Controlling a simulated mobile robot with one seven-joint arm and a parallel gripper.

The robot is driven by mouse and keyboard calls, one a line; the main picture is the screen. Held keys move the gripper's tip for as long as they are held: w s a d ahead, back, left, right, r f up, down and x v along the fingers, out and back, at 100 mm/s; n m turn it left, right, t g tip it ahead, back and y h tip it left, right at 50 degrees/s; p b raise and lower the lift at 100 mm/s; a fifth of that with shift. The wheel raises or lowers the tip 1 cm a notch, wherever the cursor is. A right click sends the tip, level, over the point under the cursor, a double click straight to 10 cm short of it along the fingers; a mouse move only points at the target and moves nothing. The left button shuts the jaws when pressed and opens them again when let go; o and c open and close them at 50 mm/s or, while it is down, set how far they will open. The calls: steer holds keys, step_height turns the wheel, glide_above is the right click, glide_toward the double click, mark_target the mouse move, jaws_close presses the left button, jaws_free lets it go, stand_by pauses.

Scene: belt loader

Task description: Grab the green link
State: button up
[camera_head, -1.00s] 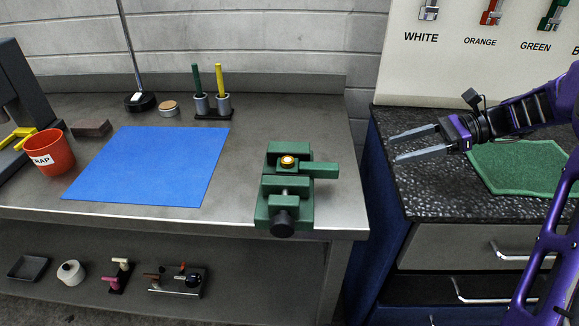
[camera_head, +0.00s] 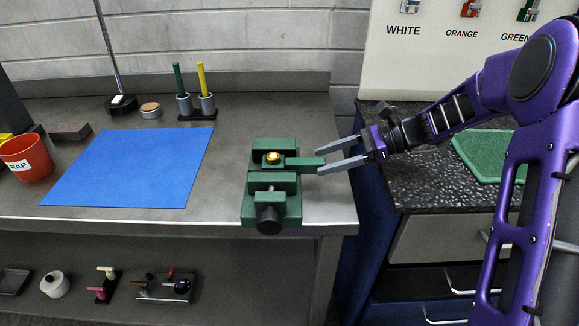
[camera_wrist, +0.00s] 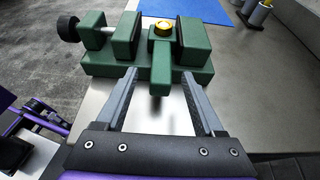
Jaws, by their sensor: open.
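The green link (camera_head: 304,162) is a flat green bar sticking out to the right from the green vise (camera_head: 250,205). A brass round piece (camera_head: 273,157) sits on top at the vise end. My gripper (camera_head: 317,162) is open, with one finger on each side of the link's free end. In the wrist view the link (camera_wrist: 160,82) lies between the fingers of my gripper (camera_wrist: 159,74), with gaps visible on both sides.
The vise stands at the bench's front right, its black knob (camera_head: 268,221) facing front. A blue mat (camera_head: 135,168) lies left of it. Green and yellow sticks stand in a holder (camera_head: 195,107) behind. A dark counter (camera_head: 405,180) with a green mat (camera_head: 487,155) is on the right.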

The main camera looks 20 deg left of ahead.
mark_target(321, 160)
steer(key=x, duration=0.3)
steer(key=shift+a+f, duration=0.15)
steer(key=shift+a, duration=0.05)
jaws_close()
stand_by(1.2)
